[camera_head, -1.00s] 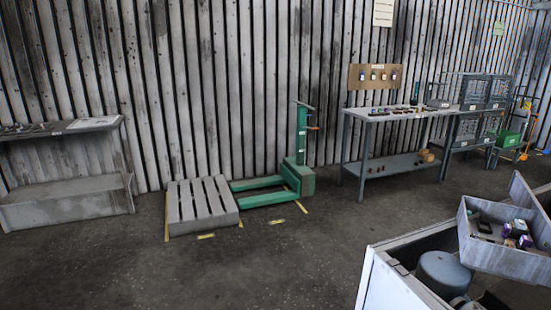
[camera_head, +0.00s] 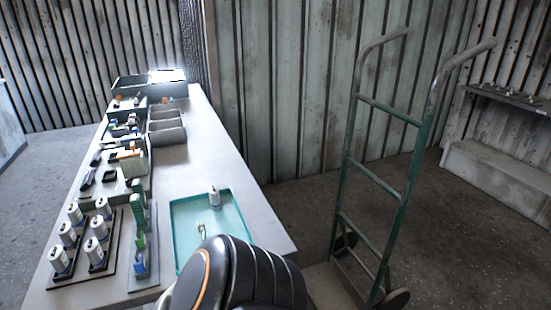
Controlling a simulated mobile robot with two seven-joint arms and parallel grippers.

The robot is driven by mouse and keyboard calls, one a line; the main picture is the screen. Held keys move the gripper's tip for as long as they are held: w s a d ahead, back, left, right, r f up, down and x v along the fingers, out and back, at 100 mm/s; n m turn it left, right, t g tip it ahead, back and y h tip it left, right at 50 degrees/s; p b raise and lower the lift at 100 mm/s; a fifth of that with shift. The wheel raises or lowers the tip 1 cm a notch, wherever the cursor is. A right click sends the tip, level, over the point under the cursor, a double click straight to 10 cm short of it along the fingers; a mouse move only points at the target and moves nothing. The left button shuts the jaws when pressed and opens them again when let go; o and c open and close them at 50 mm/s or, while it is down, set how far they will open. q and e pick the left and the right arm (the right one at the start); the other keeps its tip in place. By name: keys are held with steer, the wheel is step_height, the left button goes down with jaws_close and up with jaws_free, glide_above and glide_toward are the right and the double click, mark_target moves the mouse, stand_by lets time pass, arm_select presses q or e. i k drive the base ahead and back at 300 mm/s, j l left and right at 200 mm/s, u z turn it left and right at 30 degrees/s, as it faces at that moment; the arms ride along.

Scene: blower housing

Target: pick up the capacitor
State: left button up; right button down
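Several white cylindrical capacitors with dark and blue markings, one of them here (camera_head: 68,235), stand upright in a dark rack (camera_head: 112,262) at the near left of the bench. Which of these is the task's capacitor I cannot tell. A black ribbed part of my own arm with an orange ring covers the near edge of the tray. No gripper fingers show, so neither gripper is in view.
The white bench (camera_head: 212,150) runs away from me. Bins (camera_head: 167,138) and small parts line its left and far side. A green hand truck (camera_head: 385,190) stands close on the right. Bare bench lies between bins and tray.

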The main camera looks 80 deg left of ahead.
mark_target(65, 232)
steer(key=u, duration=4.05)
